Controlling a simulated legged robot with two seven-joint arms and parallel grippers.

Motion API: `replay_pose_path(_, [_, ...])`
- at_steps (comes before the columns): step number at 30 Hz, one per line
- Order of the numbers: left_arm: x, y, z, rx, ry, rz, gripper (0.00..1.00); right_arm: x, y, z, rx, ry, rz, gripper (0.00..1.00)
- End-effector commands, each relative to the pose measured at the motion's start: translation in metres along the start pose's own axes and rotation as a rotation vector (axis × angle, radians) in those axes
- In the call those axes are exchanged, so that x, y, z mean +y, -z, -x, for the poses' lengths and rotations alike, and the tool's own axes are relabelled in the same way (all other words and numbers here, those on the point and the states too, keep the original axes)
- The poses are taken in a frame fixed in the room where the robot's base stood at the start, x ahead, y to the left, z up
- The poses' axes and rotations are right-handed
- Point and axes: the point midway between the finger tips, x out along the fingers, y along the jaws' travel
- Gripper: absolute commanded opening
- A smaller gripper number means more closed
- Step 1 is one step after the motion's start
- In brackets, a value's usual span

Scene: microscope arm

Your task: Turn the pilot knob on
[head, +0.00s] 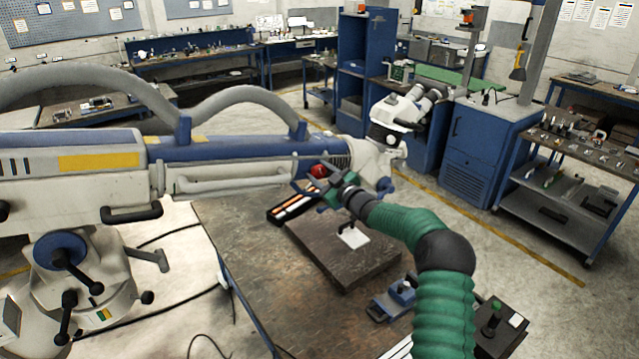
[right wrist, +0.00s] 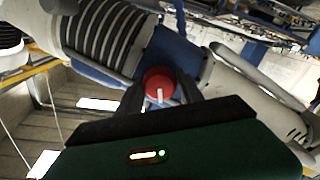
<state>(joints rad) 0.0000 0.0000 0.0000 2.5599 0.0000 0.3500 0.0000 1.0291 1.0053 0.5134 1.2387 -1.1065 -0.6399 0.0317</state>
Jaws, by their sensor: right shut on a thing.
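The pilot knob (head: 319,170) is a small red round knob on the side of the blue and white microscope arm (head: 225,150). In the right wrist view the red knob (right wrist: 160,84) shows a white line that stands about upright. My right gripper (head: 327,177) is at the knob, and in the right wrist view its two dark fingers (right wrist: 160,95) stand on either side of it, shut on it. The fingers hide the knob's left and right edges. My left gripper is not in view.
Below the arm is a workbench (head: 235,225) with a dark slab (head: 340,250), a tray of coloured strips (head: 292,207) and a small blue device (head: 400,292). The white microscope head (head: 395,115) hangs at the arm's right end. Grey hoses (head: 245,98) loop above the arm.

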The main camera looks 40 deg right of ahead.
Motion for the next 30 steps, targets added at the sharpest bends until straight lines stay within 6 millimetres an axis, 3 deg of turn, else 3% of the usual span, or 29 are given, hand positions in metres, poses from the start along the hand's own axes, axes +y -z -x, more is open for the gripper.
replay_pose_path(1, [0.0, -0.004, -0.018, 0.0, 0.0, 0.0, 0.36, -0.007, -0.013, 0.0, -0.009, 0.004, 0.044, 0.03])
replay_pose_path(9, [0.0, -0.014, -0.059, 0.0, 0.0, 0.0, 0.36, -0.006, -0.013, 0.0, -0.01, 0.005, 0.299, 0.03])
replay_pose_path(30, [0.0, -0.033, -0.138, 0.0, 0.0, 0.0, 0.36, -0.004, -0.011, 0.0, -0.01, 0.006, 0.954, 0.03])
